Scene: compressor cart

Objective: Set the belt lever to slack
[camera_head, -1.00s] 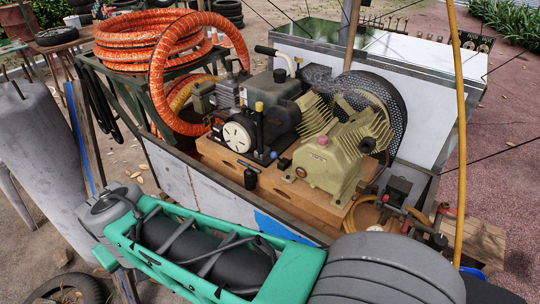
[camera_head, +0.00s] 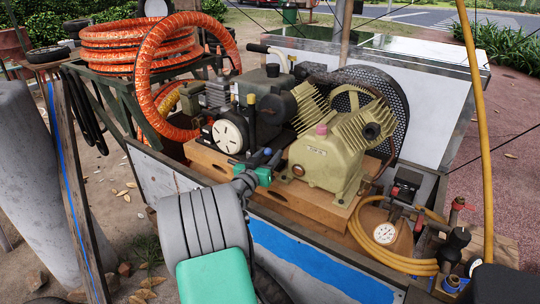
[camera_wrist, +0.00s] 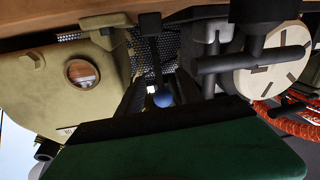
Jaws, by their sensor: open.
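The belt lever shows as a blue ball knob (camera_head: 267,152) between the black engine and the tan compressor pump, partly hidden by my gripper in the head view. In the wrist view the lever (camera_wrist: 163,98) is a dark stem with the blue knob at its lower end, just beyond the gripper's dark front edge. My gripper (camera_head: 262,168), green and black, is at the lever, in front of the engine. It is open, with nothing seen held. I cannot tell whether a finger touches the knob.
The tan pump (camera_head: 326,160) and the engine's white round cover (camera_head: 228,136) flank the lever closely. Both stand on a wooden base (camera_head: 320,206). A coiled yellow hose (camera_head: 365,238) and a pressure gauge (camera_head: 384,233) are at the right. Orange hose (camera_head: 130,40) lies at the back left.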

